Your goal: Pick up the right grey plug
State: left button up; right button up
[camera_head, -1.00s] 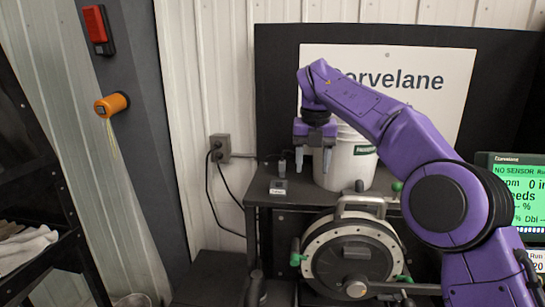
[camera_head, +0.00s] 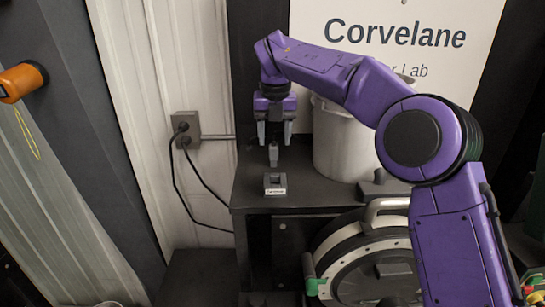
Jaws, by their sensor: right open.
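A small grey plug (camera_head: 273,154) stands upright on the dark bench top, towards its left side. My right gripper (camera_head: 274,134) points down with its two grey fingers apart and nothing held between them. In the picture the plug lies just below the gap between the fingertips, roughly centred on it. I cannot tell how far apart they are in depth. A small dark square block with a pale label (camera_head: 275,185) sits on the bench in front of the plug. My left gripper is out of view.
A white bucket (camera_head: 340,145) stands close to the right of my gripper. A round seed meter (camera_head: 365,265) is below the bench front. A wall outlet (camera_head: 186,130) with two black cords is at the left. The bench's left edge (camera_head: 236,185) is near the plug.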

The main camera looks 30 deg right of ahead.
aim_at(277, 148)
jog(key=f, duration=0.3)
jog(key=shift+s+d, duration=0.2)
jog(key=shift+s, duration=0.05)
jog(key=w+f, duration=0.3)
jog(key=shift+f, duration=0.2)
jog(key=shift+s+r, duration=0.15)
jog(key=shift+s, duration=0.2)
jog(key=shift+s+r, duration=0.2)
jog(key=shift+s, duration=0.1)
jog(key=c, duration=0.4)
jog(key=shift+s, duration=0.15)
jog(key=c, duration=0.5)
jog(key=shift+w, duration=0.2)
grip_shut()
